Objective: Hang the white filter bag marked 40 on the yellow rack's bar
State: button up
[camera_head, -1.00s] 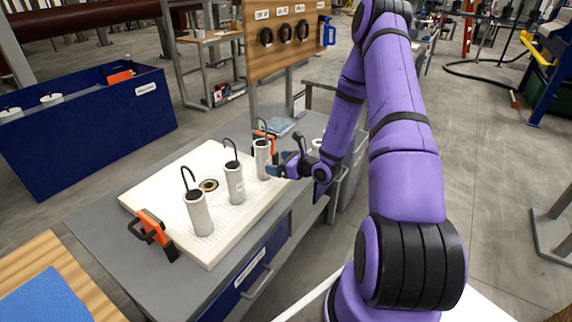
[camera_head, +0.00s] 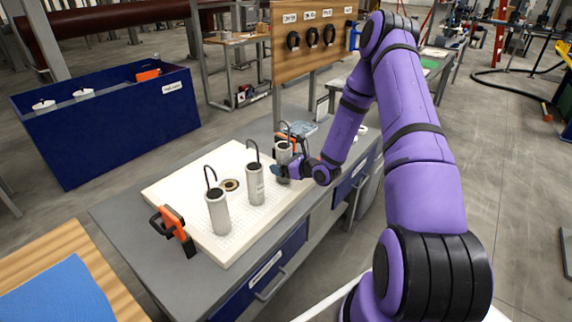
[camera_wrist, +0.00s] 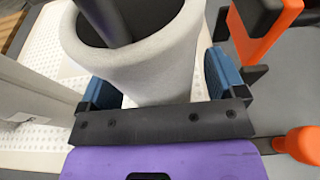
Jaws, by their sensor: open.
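Three white cylindrical filter bags with black hooks stand upright on a white perforated plate (camera_head: 160,193): a near bag (camera_head: 217,214), a middle bag (camera_head: 256,186) and a far bag (camera_head: 283,153). No number is readable on them. My gripper (camera_head: 284,172) is at the far bag. In the wrist view, the blue fingers of my gripper (camera_wrist: 160,88) are open on either side of that bag (camera_wrist: 135,60), whose dark top and hook show; I cannot tell whether they touch it. Another bag (camera_wrist: 35,90) stands at left. A yellow bar (camera_head: 552,68) shows at the right edge; I cannot confirm it is the rack.
Orange clamps stand at the plate's near end (camera_head: 175,228) and beside the far bag (camera_wrist: 265,30). A blue bin (camera_head: 110,125) stands left. A wooden board with black rings (camera_head: 300,42) rises behind the bench.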

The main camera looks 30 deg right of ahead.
aim_at(290, 152)
jog(key=c, duration=0.9)
jog(key=shift+r, duration=2.5)
jog(key=shift+s, duration=0.1)
